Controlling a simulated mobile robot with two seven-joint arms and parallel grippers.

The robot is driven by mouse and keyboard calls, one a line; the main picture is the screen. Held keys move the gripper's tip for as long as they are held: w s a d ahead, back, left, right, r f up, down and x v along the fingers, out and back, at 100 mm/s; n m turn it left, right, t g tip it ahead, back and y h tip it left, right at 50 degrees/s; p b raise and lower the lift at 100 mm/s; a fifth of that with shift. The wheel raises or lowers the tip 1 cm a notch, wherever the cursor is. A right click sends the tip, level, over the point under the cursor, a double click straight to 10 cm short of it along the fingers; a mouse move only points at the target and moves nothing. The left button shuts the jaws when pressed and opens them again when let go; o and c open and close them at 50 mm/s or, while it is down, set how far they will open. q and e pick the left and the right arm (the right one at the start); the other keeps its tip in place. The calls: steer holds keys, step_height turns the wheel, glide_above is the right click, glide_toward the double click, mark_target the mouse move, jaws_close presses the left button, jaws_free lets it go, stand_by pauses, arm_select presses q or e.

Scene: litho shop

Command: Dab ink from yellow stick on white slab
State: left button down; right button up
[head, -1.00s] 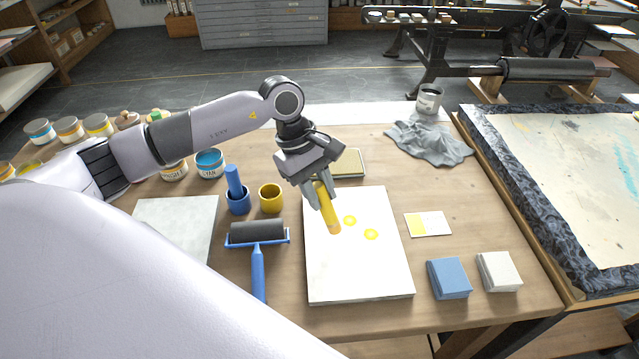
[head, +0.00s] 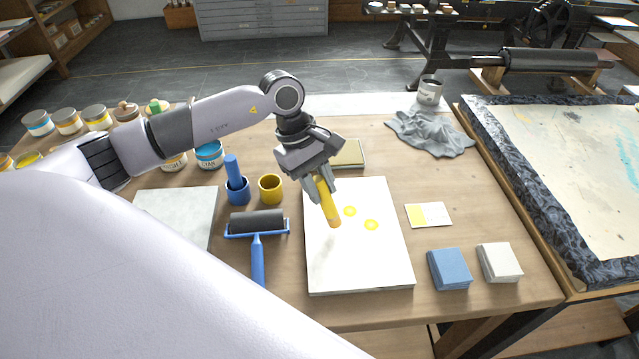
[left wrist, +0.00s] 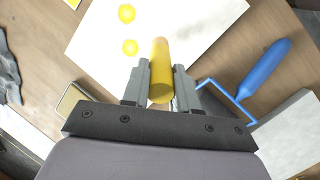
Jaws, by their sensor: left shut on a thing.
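My left gripper (head: 318,183) is shut on the yellow stick (head: 329,208) and holds it over the upper left part of the white slab (head: 360,262). The stick tilts, its lower end pointing down at the slab; I cannot tell for sure whether it touches. My right gripper is not in view.
Left of the slab are a blue-handled roller (head: 257,222), an empty-looking yellow cup (head: 270,188) and a blue cup (head: 238,190) with a blue stick. A sample card (head: 429,215), blue block (head: 449,268) and white block (head: 499,262) lie right. A grey cloth (head: 430,133) lies behind.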

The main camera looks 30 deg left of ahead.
arm_select(q)
steer(key=shift+f+b, duration=0.4)
steer(key=shift+f, duration=0.05)
stand_by(0.6)
steer(key=shift+s+f+b, duration=0.1)
steer(key=shift+f+b, duration=0.05)
steer(key=shift+b, duration=0.2)
stand_by(1.2)
steer(key=shift+r+p, duration=1.7)
steer(key=shift+r, duration=1.95)
